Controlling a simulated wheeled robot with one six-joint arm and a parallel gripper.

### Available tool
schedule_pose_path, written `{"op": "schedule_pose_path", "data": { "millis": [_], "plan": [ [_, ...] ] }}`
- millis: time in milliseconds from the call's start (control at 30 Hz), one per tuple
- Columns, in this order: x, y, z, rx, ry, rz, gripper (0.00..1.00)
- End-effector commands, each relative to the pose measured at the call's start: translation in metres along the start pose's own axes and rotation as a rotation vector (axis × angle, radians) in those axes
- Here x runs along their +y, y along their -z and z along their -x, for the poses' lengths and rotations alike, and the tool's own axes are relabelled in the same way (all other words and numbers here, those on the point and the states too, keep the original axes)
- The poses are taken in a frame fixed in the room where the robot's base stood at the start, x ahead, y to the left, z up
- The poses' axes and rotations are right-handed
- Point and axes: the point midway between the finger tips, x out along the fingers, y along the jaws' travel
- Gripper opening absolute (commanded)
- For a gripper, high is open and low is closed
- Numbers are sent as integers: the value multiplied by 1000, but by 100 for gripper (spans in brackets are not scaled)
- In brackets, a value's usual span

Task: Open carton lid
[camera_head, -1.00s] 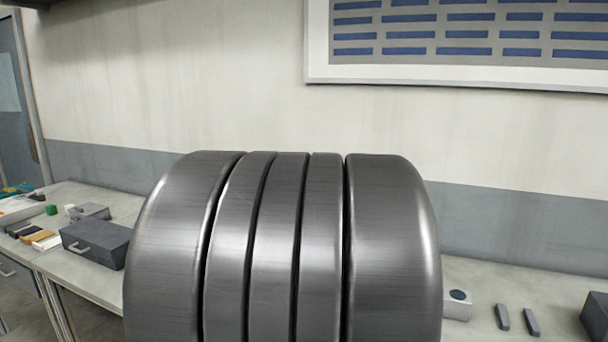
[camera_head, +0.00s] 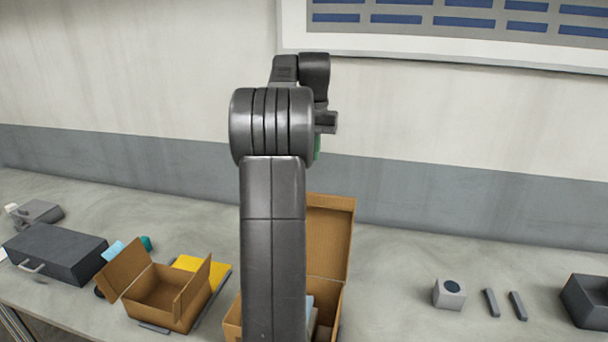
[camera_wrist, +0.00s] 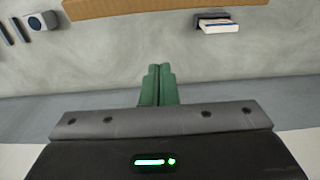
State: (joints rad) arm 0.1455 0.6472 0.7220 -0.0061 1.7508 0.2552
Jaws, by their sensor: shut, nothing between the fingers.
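A brown carton (camera_head: 330,298) stands on the bench, largely hidden behind my arm in the head view. Its lid (camera_head: 329,232) stands raised and upright at the back. Something pale blue and grey shows inside. In the wrist view a brown cardboard part (camera_wrist: 160,9) crosses the top edge. My gripper (camera_wrist: 159,70) shows green fingers pressed together, empty, and apart from the cardboard. In the head view only a sliver of green (camera_head: 317,147) shows beside the arm, high above the bench.
A smaller carton (camera_head: 158,296) with open flaps stands left, by a yellow item (camera_head: 202,266). A dark case (camera_head: 52,254) lies further left. A grey block (camera_head: 449,295), two dark bars (camera_head: 504,303) and a dark box (camera_head: 590,300) are right. Bench between is clear.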

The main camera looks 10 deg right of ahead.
Motion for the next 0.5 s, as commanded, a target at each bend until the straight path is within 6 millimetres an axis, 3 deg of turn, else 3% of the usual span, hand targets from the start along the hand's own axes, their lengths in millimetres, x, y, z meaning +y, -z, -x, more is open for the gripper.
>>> {"op": "schedule_pose_path", "data": {
  "millis": [167, 500],
  "plan": [
    [0, 1, -13, -3, -1, -2, 0],
    [0, 0, -82, -5, -1, -1, 0]
  ]
}}
